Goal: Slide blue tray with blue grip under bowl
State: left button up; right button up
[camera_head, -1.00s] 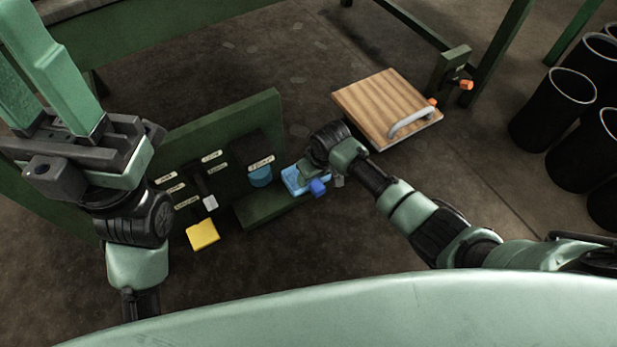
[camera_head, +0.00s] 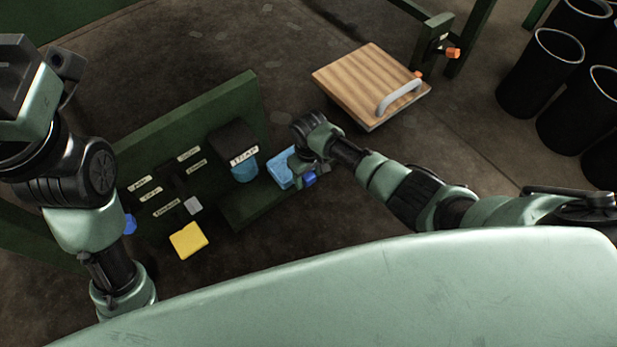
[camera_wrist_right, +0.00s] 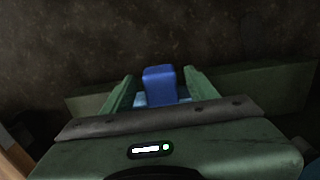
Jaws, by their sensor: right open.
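The light blue tray (camera_head: 281,168) sits at the right end of a green ledge, with its dark blue grip (camera_head: 309,180) at its near right side. My right gripper (camera_head: 300,172) is at the tray. In the right wrist view its two green fingers stand open on either side of the blue grip (camera_wrist_right: 160,86), with gaps visible; part of the tray (camera_wrist_right: 142,99) shows behind them. A blue rounded vessel (camera_head: 245,172), perhaps the bowl, is left of the tray under a black labelled housing. My left gripper (camera_head: 30,90) is at the upper left, partly cut off; its fingertips are not clear.
A green upright panel (camera_head: 190,125) with several white labels stands behind the ledge (camera_head: 262,206). A yellow block (camera_head: 188,240) and a grey block (camera_head: 193,206) are at the left. A wooden board with a grey handle (camera_head: 370,85) is behind my right arm. Black bins (camera_head: 540,75) stand at right.

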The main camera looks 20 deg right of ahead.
jog(key=shift+c, duration=0.4)
grip_shut()
dwell(1.1)
